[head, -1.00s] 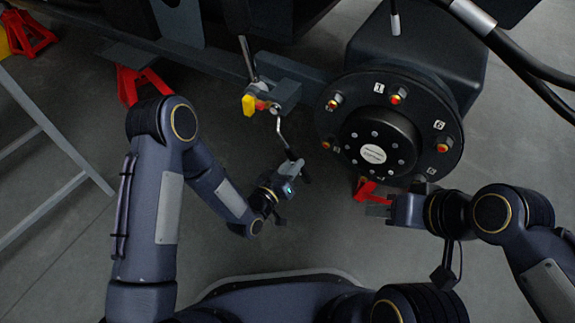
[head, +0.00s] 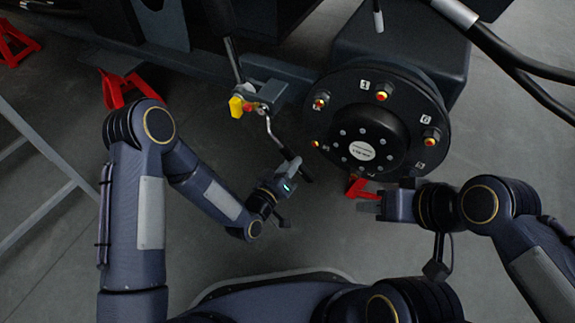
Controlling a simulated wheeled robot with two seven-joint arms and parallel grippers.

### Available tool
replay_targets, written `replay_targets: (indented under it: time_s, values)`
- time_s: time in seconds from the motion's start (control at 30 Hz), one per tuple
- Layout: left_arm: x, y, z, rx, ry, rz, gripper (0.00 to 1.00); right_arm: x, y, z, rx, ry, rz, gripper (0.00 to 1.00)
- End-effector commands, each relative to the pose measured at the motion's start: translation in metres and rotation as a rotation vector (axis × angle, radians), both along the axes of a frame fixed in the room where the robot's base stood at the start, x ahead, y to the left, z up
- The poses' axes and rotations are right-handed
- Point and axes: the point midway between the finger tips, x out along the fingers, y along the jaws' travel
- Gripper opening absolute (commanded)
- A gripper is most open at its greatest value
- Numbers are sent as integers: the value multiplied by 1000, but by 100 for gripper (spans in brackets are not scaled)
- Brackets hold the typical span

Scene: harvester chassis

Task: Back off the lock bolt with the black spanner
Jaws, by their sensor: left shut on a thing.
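My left gripper (head: 288,174) is shut on the black spanner near its dark handle end. The spanner (head: 277,136) has a bright bent shaft that runs up and left from the gripper to the grey bracket (head: 270,92). Its upper end meets small fittings at the bracket, beside a red piece (head: 249,106) and a yellow block (head: 236,107). The lock bolt itself is too small or covered to make out. My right gripper (head: 368,202) is empty below the wheel hub, with its fingers pointing left; their gap is unclear.
A black wheel hub (head: 345,105) with red and yellow studs stands right of the spanner. A red jack (head: 120,88) is under the chassis beam, and another red support (head: 358,187) shows behind my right gripper. Thick black hoses (head: 510,62) cross the upper right. Open floor lies below the spanner.

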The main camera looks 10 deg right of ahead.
Motion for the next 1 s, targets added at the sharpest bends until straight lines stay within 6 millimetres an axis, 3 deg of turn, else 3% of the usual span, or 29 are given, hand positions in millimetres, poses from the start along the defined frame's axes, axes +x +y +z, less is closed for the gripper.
replay_targets:
  time_s: [0.7,1.0]
  values:
    - [-11,-16,22,-151,107,-1,0,0,0,2,0,0,0,36]
    - [-11,-17,23,-155,111,-1,0,0,0,2,0,0,0,36]
